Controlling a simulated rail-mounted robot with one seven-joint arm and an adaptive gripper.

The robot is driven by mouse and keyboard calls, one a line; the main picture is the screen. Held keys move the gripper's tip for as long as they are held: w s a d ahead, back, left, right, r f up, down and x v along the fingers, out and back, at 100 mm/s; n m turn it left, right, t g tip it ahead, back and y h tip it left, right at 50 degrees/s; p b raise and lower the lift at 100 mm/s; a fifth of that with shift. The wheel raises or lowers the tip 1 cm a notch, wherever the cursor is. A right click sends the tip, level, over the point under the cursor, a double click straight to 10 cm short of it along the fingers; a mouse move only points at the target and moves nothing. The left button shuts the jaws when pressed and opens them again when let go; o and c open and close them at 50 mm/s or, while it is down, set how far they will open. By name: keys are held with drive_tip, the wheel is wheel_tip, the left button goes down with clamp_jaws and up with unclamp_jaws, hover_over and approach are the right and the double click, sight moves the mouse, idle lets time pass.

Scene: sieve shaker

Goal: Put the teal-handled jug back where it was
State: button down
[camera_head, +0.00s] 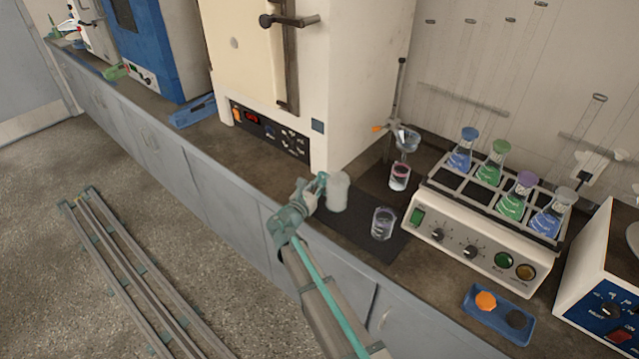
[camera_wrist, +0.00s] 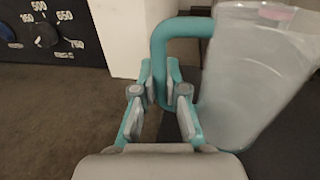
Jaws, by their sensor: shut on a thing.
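The jug (camera_head: 337,191) is whitish and translucent, with a teal handle. It is upright at the left end of a dark mat (camera_head: 398,241) on the bench; I cannot tell whether its base touches the mat. In the wrist view the jug (camera_wrist: 255,75) fills the right side, tilted by the camera angle, and its teal handle (camera_wrist: 158,62) runs down between my fingers. My gripper (camera_head: 318,183) reaches it from the left front, and in the wrist view my gripper (camera_wrist: 160,95) is shut on the handle.
A glass beaker (camera_head: 383,224) stands on the mat right of the jug. Behind is a stand with a funnel (camera_head: 406,138) above a beaker of pink liquid (camera_head: 399,177). A flask shaker (camera_head: 478,235) is to the right; a tall cream oven (camera_head: 262,75) is behind left.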

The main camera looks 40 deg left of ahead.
drive_tip(key=shift+f, duration=0.2)
drive_tip(key=c, duration=1.2)
unclamp_jaws()
drive_tip(key=shift+r, duration=0.15)
drive_tip(key=shift+r, duration=0.15)
drive_tip(key=s+b, duration=0.1)
drive_tip(key=s, duration=0.3)
drive_tip(key=s+d, duration=0.1)
drive_tip(key=s, duration=0.3)
drive_tip(key=s+d+b, duration=0.1)
drive_tip(key=s, duration=0.2)
drive_tip(key=shift+s+d+b, duration=0.1)
drive_tip(key=shift+s+b, duration=0.2)
drive_tip(key=shift+s, duration=0.1)
